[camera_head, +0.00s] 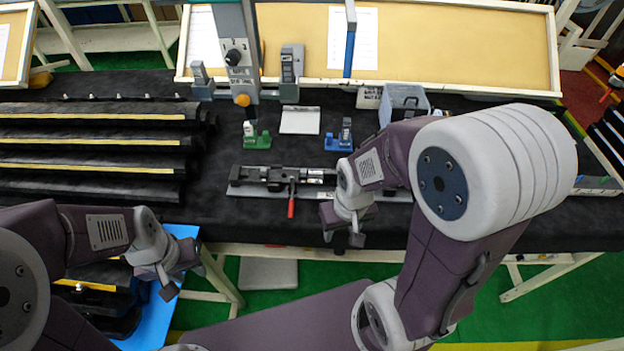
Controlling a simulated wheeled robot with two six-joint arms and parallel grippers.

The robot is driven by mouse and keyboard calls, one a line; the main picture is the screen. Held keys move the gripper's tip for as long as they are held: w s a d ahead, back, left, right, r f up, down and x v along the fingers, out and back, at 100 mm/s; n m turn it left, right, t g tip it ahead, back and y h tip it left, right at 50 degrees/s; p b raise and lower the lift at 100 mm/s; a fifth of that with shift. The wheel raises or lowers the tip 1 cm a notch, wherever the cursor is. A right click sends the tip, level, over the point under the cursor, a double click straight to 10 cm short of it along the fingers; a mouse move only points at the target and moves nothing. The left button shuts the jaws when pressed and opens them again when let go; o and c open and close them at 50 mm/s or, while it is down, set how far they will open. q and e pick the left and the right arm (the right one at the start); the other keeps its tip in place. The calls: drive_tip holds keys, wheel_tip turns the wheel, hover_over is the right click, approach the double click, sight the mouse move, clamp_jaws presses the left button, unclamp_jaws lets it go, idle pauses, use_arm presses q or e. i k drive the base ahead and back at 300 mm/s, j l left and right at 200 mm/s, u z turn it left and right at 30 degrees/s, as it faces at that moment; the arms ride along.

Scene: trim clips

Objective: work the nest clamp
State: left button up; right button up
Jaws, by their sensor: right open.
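The nest clamp (291,203) has a red-tipped handle that points toward me, off the front of a long dark fixture (262,177) on the black-covered bench. A silver part of the fixture shows at its right, and my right arm covers the fixture's right portion. My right gripper (342,240) is open, to the right of the red handle and apart from it, near the bench's front edge. My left gripper (168,288) is at the lower left, away from the clamp, above a blue surface; its finger gap is not clear.
Long black trim strips (90,150) lie in rows on the left. A green block (257,140), a blue block (338,142) and a white card (300,120) sit behind the fixture. A grey post (236,55) with a knob stands at the back. A grey bin (404,101) is at the back right.

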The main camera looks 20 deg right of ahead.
sight(291, 203)
drive_tip(key=z, duration=0.4)
drive_tip(key=k+j+z, duration=0.1)
drive_tip(key=k+z, duration=0.15)
drive_tip(key=k, duration=0.6)
